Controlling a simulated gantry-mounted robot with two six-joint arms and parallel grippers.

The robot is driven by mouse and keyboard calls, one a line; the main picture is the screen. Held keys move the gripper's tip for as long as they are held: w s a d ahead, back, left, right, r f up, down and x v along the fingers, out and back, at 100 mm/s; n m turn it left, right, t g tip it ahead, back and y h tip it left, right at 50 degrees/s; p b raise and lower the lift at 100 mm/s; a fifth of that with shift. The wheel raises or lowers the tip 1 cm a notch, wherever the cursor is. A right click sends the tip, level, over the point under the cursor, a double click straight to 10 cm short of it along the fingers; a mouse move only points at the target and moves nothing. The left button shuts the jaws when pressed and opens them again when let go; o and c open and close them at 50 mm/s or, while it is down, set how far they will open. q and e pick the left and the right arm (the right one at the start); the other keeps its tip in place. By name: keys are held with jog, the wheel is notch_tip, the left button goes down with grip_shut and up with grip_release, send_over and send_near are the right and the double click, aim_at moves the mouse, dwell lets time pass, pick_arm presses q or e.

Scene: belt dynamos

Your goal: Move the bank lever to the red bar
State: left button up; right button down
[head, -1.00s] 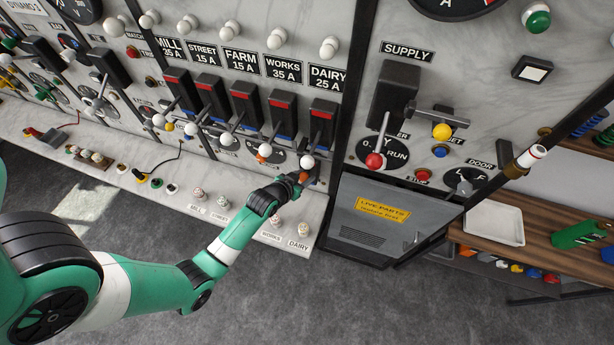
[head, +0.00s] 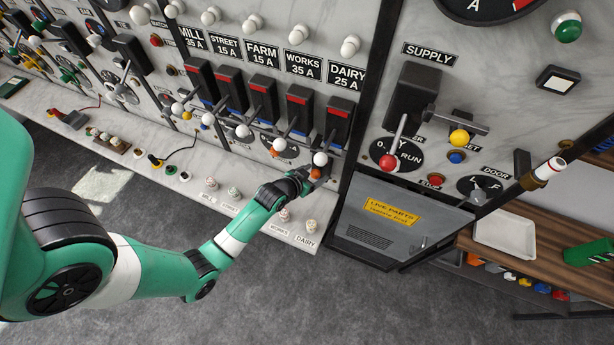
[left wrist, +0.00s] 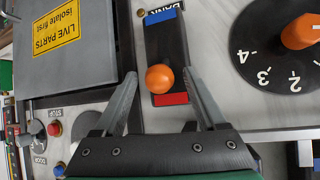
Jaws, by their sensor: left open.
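The bank lever's orange ball (left wrist: 160,78) shows in the left wrist view in front of a dark upright plate, with a blue bar (left wrist: 162,15) at the plate's top end and a red bar (left wrist: 170,99) at its lower end. In that view the ball appears just above the red bar; the lever's stem is hidden behind it. My left gripper (left wrist: 160,86) is open, its fingers on either side of the ball with gaps visible. In the head view the orange ball (head: 316,174) is beside the left gripper's tip, below the DAIRY switch. My right gripper is not in view.
A dial with an orange knob (left wrist: 300,32) is right of the plate in the wrist view. The grey LIVE PARTS door (left wrist: 85,50) is at left. In the head view, white-balled switch levers (head: 320,159) hang close above the gripper. The floor in front is clear.

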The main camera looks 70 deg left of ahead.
pick_arm(q)
jog(key=p+v, duration=0.1)
jog(key=v, duration=0.9)
jog(key=shift+s+d+r, duration=0.15)
jog(key=shift+s+r, duration=0.05)
